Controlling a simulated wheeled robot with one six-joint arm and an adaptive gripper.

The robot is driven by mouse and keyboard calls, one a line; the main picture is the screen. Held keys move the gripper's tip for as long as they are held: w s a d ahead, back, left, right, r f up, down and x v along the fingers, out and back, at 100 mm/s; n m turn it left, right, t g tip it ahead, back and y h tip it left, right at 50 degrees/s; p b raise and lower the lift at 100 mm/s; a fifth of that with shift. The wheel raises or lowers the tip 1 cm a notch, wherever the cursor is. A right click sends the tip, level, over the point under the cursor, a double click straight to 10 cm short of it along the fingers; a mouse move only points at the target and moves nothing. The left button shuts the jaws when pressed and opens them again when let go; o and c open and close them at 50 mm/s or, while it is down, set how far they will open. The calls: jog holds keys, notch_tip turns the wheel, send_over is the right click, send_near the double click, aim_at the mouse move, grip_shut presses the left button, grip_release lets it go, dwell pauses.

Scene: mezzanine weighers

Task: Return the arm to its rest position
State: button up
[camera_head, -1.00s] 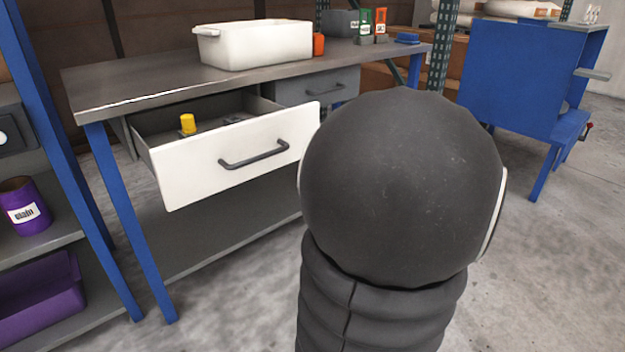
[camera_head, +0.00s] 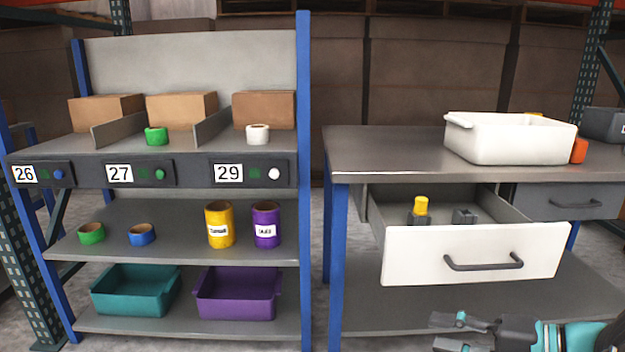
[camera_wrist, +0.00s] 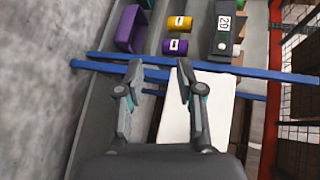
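My gripper (camera_head: 448,333) shows at the bottom right of the head view, in front of and below the open white drawer (camera_head: 420,258). In the wrist view my gripper (camera_wrist: 160,72) has its two fingers spread apart with nothing between them. Past the fingertips lie a blue post (camera_wrist: 205,74) and the shelf rack, turned sideways. The pale drawer front (camera_wrist: 205,115) shows beside and behind the right finger. My arm enters from the lower right of the head view, and most of it is out of frame.
The drawer sticks out from the workbench (camera_head: 400,150) and holds a yellow cylinder (camera_head: 421,205). A white bin (camera_head: 510,140) stands on the bench. The rack at left carries tape rolls, labelled yellow (camera_head: 219,215) and purple (camera_head: 266,238) containers, a teal bin (camera_head: 135,295) and a purple bin (camera_head: 238,305).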

jog(key=s+a+n+g+h+p, duration=0.5)
jog(key=s+a+g, duration=0.2)
jog(key=s+g, duration=0.15)
jog(key=r+n+t+h, duration=0.1)
jog(key=h, duration=0.1)
jog(key=w+a+r+n+t+h, duration=0.1)
jog(key=t+h, duration=0.1)
jog(key=w+a+r+n+t+h+p, duration=0.1)
jog(key=t+h, duration=0.1)
jog(key=shift+w+r, duration=0.25)
jog(key=shift+d, duration=0.1)
